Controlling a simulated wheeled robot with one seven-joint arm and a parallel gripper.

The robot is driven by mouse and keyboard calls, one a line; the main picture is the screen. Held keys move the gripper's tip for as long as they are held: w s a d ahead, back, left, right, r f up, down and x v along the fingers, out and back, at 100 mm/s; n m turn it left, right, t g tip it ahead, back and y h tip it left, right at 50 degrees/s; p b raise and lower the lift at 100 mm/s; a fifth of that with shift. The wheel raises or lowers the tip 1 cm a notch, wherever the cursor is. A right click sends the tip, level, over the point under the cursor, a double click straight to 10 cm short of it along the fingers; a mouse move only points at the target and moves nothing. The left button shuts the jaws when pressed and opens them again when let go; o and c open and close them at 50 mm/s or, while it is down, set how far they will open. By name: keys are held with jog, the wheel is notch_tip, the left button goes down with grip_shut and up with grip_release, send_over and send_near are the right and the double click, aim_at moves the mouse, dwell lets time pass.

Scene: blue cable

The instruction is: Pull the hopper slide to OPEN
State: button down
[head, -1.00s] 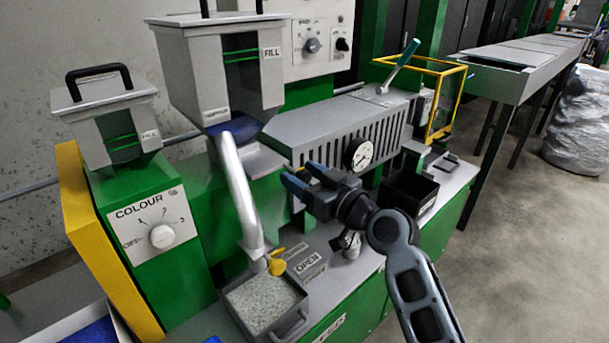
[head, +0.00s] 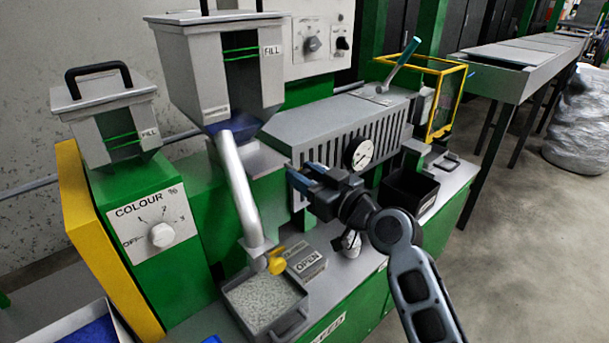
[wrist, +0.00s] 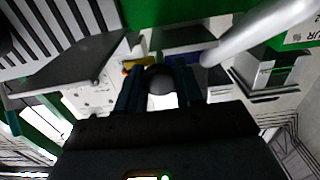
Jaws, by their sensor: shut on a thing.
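The large hopper (head: 228,75) stands on the green machine, with a blue section (head: 236,126) at its throat and a grey pipe (head: 240,190) running down. My gripper (head: 299,172) is right of and below the throat, in front of the slotted grey cover. In the wrist view, my gripper's fingers (wrist: 161,90) are closed around a dark rounded knob (wrist: 160,78). The head view hides this knob, and I cannot see how it joins the slide. An OPEN label (head: 309,262) is on a small block below my gripper.
A tray of pale granules (head: 263,302) sits below the pipe, with a yellow handle (head: 277,262) beside it.

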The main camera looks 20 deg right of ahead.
jog(key=b+v, duration=0.2)
jog(key=v, duration=0.4)
jog(key=c, duration=0.8)
grip_release()
jog(key=b+v, duration=0.1)
jog(key=v, duration=0.7)
jog(key=shift+b, duration=0.35)
